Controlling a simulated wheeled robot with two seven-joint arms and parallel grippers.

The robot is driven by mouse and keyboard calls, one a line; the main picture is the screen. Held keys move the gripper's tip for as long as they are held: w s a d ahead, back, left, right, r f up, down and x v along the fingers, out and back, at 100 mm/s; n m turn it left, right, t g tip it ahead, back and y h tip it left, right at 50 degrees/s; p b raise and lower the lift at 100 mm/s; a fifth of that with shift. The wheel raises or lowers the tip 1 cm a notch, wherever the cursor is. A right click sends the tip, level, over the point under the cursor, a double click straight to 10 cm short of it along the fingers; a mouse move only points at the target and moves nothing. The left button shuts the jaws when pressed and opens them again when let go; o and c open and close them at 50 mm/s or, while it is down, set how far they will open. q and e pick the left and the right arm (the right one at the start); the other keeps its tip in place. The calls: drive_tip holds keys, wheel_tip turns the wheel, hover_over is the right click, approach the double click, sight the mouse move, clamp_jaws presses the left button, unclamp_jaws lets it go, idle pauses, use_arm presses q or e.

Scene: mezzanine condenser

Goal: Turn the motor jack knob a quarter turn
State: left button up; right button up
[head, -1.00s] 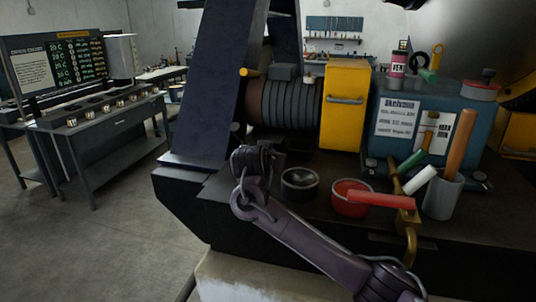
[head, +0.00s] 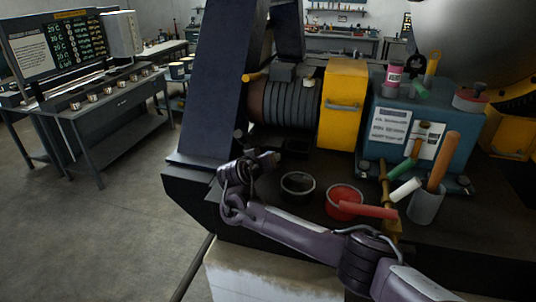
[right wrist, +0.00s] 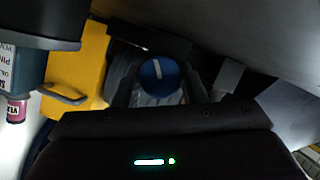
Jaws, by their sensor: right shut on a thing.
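The motor jack knob (right wrist: 158,76) is a round blue knob with a white pointer line, standing nearly upright in the right wrist view. My right gripper (right wrist: 160,88) is shut on it, with a dark finger at either side. In the head view my right arm reaches in from the lower right, and its hand (head: 262,160) is low in front of the ribbed motor (head: 285,103). The knob cannot be made out there, and the fingertips are hard to see. My left gripper is not in view.
A yellow box (head: 343,100) with a handle adjoins the motor, and a blue unit (head: 440,125) stands right of it. A black bowl (head: 298,186), a red bowl (head: 340,200) and a grey cup (head: 425,207) stand close to my arm. A dark slanted panel (head: 215,80) rises at left.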

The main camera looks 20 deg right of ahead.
idle(0.4)
drive_tip(key=o, duration=1)
drive_tip(key=v, duration=0.6)
drive_tip(key=shift+a+r, duration=0.15)
drive_tip(key=shift+r, duration=0.05)
drive_tip(key=shift+s+a, duration=0.4)
drive_tip(key=shift+s, duration=0.15)
